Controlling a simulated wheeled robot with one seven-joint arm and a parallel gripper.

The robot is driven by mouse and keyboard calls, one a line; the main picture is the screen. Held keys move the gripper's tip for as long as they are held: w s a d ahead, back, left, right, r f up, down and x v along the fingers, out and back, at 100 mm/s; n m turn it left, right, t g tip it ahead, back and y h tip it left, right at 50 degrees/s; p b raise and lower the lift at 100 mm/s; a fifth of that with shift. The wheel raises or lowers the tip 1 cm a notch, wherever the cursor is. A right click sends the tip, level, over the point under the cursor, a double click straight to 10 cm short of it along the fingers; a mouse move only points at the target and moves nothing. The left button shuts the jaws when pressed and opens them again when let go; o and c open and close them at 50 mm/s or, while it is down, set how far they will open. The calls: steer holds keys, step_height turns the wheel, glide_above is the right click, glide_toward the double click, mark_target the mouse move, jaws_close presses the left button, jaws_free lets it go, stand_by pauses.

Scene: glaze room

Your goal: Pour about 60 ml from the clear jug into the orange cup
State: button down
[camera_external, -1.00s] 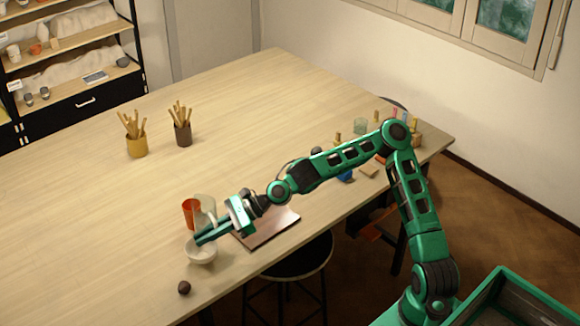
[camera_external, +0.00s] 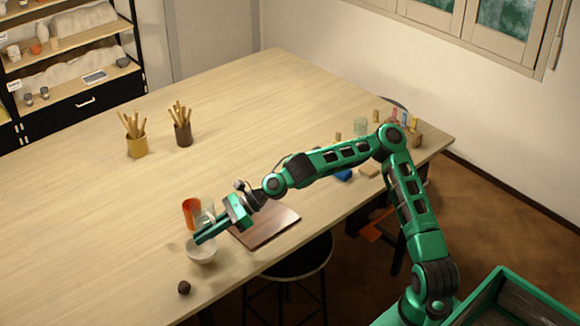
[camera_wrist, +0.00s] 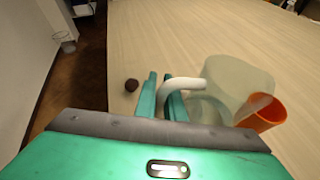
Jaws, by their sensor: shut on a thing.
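My gripper (camera_external: 198,240) is shut on the white handle (camera_wrist: 180,86) of the clear jug (camera_wrist: 237,82), as the wrist view shows. In the external view the jug (camera_external: 208,214) is a pale see-through shape, partly hidden by my gripper. It looks tilted in the wrist view. The orange cup (camera_external: 190,211) stands on the table just left of the jug, its lower right partly covered. The cup also shows in the wrist view (camera_wrist: 266,111), right beside the jug and partly overlapped by it. I cannot make out the liquid level or any stream.
A dark round lump (camera_external: 184,288) lies near the table's front edge. A brown board (camera_external: 270,228) lies right of the gripper. Pots of tools (camera_external: 136,145) stand further back; the left table area is clear.

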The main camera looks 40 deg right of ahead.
mark_target(196, 212)
steer(key=w+r+m+g, duration=0.1)
steer(key=w+m+g, duration=0.1)
steer(key=shift+w+d+r+m, duration=0.15)
steer(key=shift+w+r+m, duration=0.15)
steer(key=shift+w+r, duration=0.05)
steer(key=shift+w+d+r+m+g, duration=0.1)
steer(key=shift+w+r+m+g, duration=0.4)
steer(key=shift+w+r, duration=0.4)
steer(key=shift+w+d+r+m+g+y+p, duration=0.15)
steer(key=shift+w+m+g+y+p, duration=0.25)
steer(key=shift+m, duration=0.3)
steer(key=shift+w+m+g+p, duration=0.15)
steer(key=shift+m+g+p, duration=0.25)
steer(key=shift+g, duration=0.1)
steer(key=shift+w+d+r+m+g+y+p, duration=0.15)
steer(key=shift+w+r+m+g+p, duration=0.15)
steer(key=shift+r, duration=0.2)
steer(key=shift+w+a+r+m+g+y+p, duration=0.15)
steer(key=shift+w+r+m+g, duration=0.15)
steer(key=shift+r+m, duration=0.2)
steer(key=shift+w+d+r+m+g+y+p, duration=0.1)
steer(key=shift+w+r+m+g+p, duration=0.1)
steer(key=shift+w+r+m, duration=0.25)
stand_by(1.9)
steer(key=shift+w+r, duration=0.4)
steer(key=shift+r, duration=0.05)
stand_by(0.5)
